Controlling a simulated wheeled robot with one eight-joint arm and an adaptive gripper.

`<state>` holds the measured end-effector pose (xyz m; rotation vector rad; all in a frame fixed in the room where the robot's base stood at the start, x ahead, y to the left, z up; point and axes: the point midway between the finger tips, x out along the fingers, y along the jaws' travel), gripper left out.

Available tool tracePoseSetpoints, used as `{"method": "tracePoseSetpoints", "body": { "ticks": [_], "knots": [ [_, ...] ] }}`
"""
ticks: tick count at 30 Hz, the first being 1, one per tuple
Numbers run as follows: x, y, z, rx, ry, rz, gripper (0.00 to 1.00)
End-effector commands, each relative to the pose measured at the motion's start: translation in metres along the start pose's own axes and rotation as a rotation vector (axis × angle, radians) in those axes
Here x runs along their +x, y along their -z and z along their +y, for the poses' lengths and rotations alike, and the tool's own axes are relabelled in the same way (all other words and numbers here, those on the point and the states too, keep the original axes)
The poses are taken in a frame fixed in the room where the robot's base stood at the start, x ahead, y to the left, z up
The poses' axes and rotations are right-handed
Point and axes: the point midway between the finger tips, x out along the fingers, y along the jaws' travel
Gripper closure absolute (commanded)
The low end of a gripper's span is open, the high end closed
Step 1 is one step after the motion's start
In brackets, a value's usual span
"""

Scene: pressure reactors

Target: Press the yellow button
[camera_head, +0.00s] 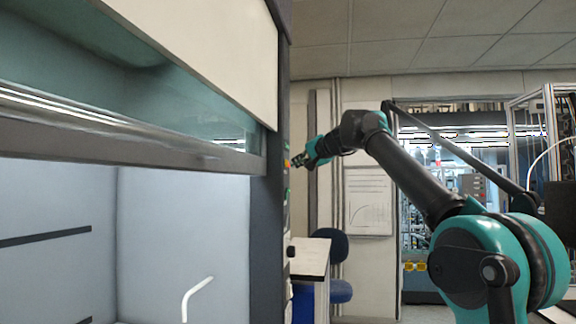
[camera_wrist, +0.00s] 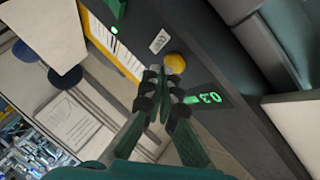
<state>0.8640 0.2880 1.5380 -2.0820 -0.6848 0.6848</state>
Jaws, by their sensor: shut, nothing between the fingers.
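The yellow button (camera_wrist: 175,62) is a round knob on a dark panel in the wrist view. My gripper (camera_wrist: 161,76) is shut and empty, with its fingertips at the lower left edge of the button in the picture. I cannot tell whether they touch it. In the head view my gripper (camera_head: 296,163) is small and close to the dark side post of the fume hood. The button cannot be clearly made out there.
A green lit display (camera_wrist: 203,98) and a white label (camera_wrist: 159,41) are on the dark panel near the button. The fume hood (camera_head: 258,215) fills the left of the head view. A blue chair (camera_head: 340,290) and a white-topped desk (camera_head: 310,256) stand below my arm.

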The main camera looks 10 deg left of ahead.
Motion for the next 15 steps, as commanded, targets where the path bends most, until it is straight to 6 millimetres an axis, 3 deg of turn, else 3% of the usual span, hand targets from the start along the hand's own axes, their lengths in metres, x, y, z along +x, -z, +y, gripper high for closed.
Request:
{"method": "tracePoseSetpoints", "body": {
  "ticks": [15],
  "knots": [
    [0.0039,-0.0027,-0.0027,0.001,0.0,0.0,1.0]
  ]
}}
